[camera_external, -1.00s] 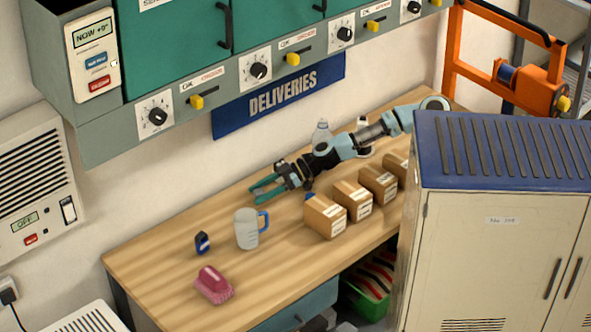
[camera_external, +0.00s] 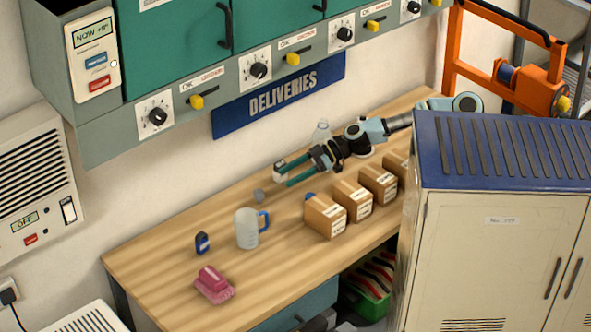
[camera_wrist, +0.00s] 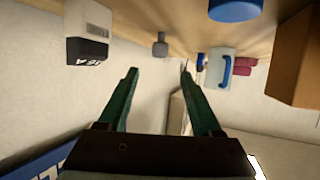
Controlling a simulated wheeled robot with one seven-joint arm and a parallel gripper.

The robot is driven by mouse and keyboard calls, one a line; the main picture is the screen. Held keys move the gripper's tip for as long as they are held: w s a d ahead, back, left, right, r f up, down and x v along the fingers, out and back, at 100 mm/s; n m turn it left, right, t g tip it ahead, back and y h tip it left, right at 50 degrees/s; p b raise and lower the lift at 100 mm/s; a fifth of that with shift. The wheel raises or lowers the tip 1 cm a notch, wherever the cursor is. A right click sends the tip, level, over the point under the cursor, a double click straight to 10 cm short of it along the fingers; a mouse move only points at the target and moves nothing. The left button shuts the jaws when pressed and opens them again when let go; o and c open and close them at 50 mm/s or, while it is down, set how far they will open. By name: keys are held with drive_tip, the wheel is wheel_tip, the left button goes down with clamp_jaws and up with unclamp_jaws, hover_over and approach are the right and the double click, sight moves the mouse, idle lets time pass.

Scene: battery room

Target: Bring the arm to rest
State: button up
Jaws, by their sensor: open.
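My arm reaches over the wooden bench from its far right end. My gripper (camera_external: 283,174) is open, with its teal fingers pointing left above the back part of the bench. Its open fingers also show in the wrist view (camera_wrist: 160,72), with nothing between them. A small white and black box (camera_wrist: 88,35) is beyond the left finger in the wrist view. A small grey object (camera_external: 259,195) stands on the bench just past the fingertips. A clear bottle (camera_external: 321,131) is behind the arm, partly hidden.
Several cardboard boxes (camera_external: 325,216) line the bench's front right. A measuring jug (camera_external: 247,229), a small blue item (camera_external: 202,243) and a pink object (camera_external: 214,285) stand to the left. A cabinet (camera_external: 505,225) hides part of the bench's right end. The bench's left end has free room.

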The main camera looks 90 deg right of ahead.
drive_tip(key=shift+v, duration=0.75)
